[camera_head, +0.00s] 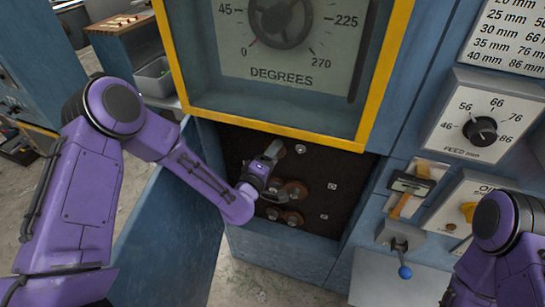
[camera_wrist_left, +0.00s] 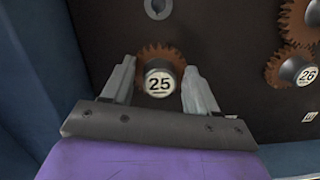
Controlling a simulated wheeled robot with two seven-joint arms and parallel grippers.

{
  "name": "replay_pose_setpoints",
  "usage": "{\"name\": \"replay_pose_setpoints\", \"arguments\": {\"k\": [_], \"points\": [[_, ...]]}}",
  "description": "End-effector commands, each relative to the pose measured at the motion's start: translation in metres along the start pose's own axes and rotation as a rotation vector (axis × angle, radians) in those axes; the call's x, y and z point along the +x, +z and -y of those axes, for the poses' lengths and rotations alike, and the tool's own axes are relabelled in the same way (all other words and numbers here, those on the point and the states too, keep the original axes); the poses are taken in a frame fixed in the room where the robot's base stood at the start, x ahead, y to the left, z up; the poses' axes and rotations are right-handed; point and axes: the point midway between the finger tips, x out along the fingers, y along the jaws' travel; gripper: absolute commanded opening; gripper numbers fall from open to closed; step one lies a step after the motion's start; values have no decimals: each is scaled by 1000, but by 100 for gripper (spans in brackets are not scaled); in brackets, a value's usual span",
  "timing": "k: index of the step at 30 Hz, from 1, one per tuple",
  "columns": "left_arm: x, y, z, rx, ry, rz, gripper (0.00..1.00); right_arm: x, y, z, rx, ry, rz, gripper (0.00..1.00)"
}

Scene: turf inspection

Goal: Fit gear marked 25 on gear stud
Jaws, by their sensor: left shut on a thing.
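The gear marked 25 (camera_wrist_left: 160,80) is a brown toothed gear with a pale hub, between the two fingers of my left gripper (camera_wrist_left: 160,88) in the left wrist view. My left gripper is shut on it, in front of the dark back panel (camera_wrist_left: 235,45). In the head view my left gripper (camera_head: 272,152) reaches into the open cabinet bay. I cannot tell whether the gear sits on a stud, as its back is hidden. A grey ring-shaped fitting (camera_wrist_left: 158,8) shows above it. My right gripper is out of view.
The gear marked 26 (camera_wrist_left: 297,72) and another brown gear (camera_wrist_left: 300,20) are on the panel to the right. In the head view, brown gears (camera_head: 296,189) sit low in the bay. The yellow-framed dial window (camera_head: 260,125) is above; an open blue door (camera_head: 160,225) stands left.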

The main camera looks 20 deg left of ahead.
Motion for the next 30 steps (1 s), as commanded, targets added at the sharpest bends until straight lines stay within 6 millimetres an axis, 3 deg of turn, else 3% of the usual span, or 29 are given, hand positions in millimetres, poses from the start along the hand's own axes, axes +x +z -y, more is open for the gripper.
{"name": "replay_pose_setpoints", "arguments": {"k": [25, 26, 27, 28, 30], "points": [[22, -2, 0, 0, 1, 1, 25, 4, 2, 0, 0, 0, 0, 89], [21, -2, 0, 0, 1, 1, 68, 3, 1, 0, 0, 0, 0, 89], [21, -2, 0, 0, 1, 1, 81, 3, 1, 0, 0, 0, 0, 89], [21, -2, 0, 0, 1, 1, 88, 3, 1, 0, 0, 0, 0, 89], [21, -2, 0, 0, 0, 1, 88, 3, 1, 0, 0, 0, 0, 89]]}}
